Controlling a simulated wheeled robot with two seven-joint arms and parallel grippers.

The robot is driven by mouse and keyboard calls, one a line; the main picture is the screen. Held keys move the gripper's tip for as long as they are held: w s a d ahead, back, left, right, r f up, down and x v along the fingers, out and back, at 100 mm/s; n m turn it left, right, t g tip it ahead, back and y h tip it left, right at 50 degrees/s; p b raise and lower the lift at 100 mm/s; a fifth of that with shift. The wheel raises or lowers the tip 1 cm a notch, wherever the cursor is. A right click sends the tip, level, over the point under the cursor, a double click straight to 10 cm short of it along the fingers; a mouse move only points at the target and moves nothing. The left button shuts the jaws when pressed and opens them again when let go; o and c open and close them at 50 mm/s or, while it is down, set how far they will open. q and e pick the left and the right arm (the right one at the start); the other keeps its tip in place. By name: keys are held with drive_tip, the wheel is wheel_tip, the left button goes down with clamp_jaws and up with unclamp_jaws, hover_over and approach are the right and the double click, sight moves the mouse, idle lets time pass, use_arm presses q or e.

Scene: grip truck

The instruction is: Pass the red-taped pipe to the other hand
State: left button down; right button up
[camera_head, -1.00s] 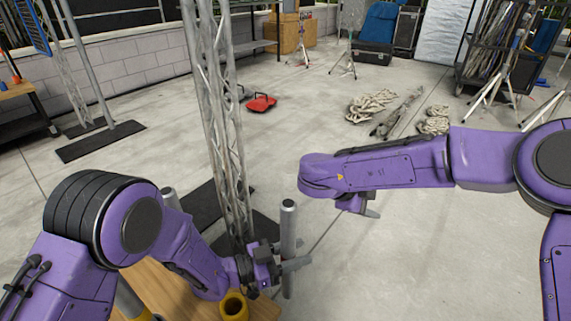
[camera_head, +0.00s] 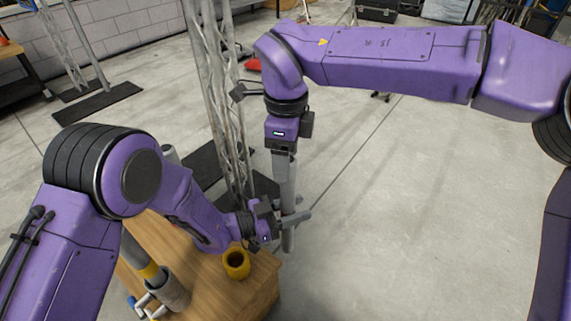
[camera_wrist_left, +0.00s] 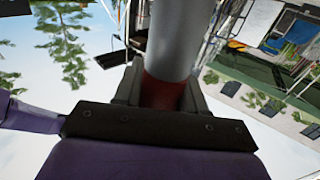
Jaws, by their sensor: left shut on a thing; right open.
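The red-taped pipe (camera_head: 288,187) is a grey tube held upright off the right edge of the wooden box top. My left gripper (camera_head: 289,218) is shut on it around its middle. In the left wrist view the grey pipe (camera_wrist_left: 184,38) rises between the fingers, and its red tape (camera_wrist_left: 162,92) shows at the jaws. The tape is hidden in the head view. My right gripper (camera_head: 283,155) is open and points down at the pipe's upper end. I cannot tell whether its fingers are around the pipe or touching it.
A yellow ring-like object (camera_head: 236,263) sits on the wooden box top (camera_head: 215,293). A metal truss (camera_head: 222,110) stands close behind. Open floor (camera_head: 420,210) lies to the right.

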sight(288, 190)
drive_tip(key=shift+f, duration=1.9)
clamp_jaws()
use_arm(q)
drive_tip(key=c, duration=0.6)
unclamp_jaws()
drive_tip(key=shift+o, duration=0.2)
drive_tip(key=v, duration=0.7)
drive_tip(key=shift+a, duration=0.3)
drive_tip(key=shift+r, duration=0.1)
